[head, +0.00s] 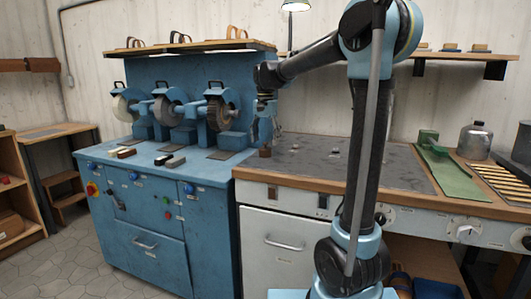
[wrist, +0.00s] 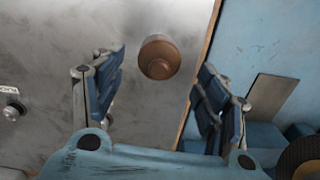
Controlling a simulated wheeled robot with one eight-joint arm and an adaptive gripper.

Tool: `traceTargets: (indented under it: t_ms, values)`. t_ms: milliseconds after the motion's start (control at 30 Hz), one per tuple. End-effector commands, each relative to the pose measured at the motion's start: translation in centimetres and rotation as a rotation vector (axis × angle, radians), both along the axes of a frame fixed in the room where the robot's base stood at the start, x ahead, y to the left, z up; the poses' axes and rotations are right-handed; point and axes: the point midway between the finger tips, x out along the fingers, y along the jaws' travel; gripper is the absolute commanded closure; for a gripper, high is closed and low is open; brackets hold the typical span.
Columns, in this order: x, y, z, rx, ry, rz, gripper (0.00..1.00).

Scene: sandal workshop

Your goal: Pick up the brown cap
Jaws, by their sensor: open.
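The brown cap (head: 265,152) stands on the grey metal worktop (head: 335,160), close to its left edge by the blue machine. In the wrist view the cap (wrist: 159,57) looks round, with a wider rim and a smaller round face. My gripper (wrist: 160,72) is open and empty, with its two blue-padded fingers apart. The cap shows between and slightly beyond the fingertips, with no finger seen touching it. In the head view my gripper (head: 264,139) points down just above the cap.
The blue grinding machine (head: 150,215) with several wheels adjoins the worktop on the left. Small metal fittings (wrist: 12,109) sit on the worktop. A green mat (head: 450,175) and a metal canister (head: 474,141) are at right. The worktop around the cap is mostly clear.

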Motion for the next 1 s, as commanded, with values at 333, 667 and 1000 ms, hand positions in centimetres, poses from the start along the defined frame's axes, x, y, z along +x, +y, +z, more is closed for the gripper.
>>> traceTargets:
  t_ms: [333,667,1000]
  values:
    - [-0.3,0.0,-4.2,0.000,0.000,0.000,0.32]
    - [-0.3,0.0,-4.7,0.000,0.000,0.000,0.35]
    - [-0.3,0.0,-4.6,0.000,0.000,0.000,0.75]
